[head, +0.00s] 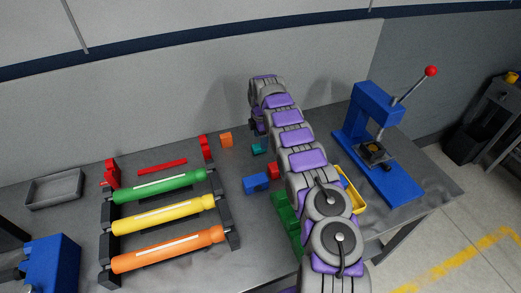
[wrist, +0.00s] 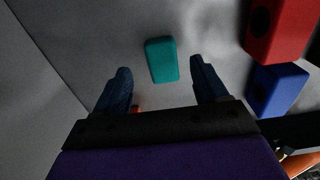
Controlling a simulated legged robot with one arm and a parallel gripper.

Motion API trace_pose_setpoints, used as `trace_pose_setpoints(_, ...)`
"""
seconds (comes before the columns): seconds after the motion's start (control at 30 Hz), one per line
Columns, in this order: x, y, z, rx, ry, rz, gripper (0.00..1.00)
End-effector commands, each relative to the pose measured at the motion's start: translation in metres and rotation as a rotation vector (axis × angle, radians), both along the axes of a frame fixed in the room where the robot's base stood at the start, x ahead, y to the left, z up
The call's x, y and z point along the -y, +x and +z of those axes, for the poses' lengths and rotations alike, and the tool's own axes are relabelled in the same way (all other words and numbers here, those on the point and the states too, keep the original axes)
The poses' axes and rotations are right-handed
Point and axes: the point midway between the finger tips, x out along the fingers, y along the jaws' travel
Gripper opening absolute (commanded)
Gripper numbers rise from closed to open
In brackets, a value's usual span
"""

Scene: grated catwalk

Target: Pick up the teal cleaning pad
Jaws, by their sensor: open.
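The teal cleaning pad (head: 259,149) lies on the grey bench beyond the blue block, below the end of my arm in the head view. In the wrist view the teal pad (wrist: 162,59) is a small rounded block, lying between and slightly ahead of the two dark fingertips. My gripper (wrist: 160,68) is open, with a finger on each side of the pad's line and visible gaps to it. Nothing is held. In the head view my gripper (head: 256,126) hangs near the back wall and its fingers are hard to make out. The height above the pad is unclear.
A rack with coloured rollers (head: 165,215) stands left. A blue press (head: 375,120) stands right. The wall (head: 180,90) is close behind.

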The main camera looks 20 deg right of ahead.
Motion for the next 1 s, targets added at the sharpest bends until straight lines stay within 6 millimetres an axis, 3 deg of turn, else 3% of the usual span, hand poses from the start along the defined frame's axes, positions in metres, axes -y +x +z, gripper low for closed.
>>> trace_pose_setpoints(0.2, -0.003, -0.002, -0.032, -0.003, -0.001, 0.001, 0.72)
trace_pose_setpoints(0.47, -0.001, -0.002, -0.034, -0.001, 0.001, 0.001, 0.71)
trace_pose_setpoints(1.0, -0.002, -0.002, -0.034, -0.001, 0.000, 0.001, 0.20)
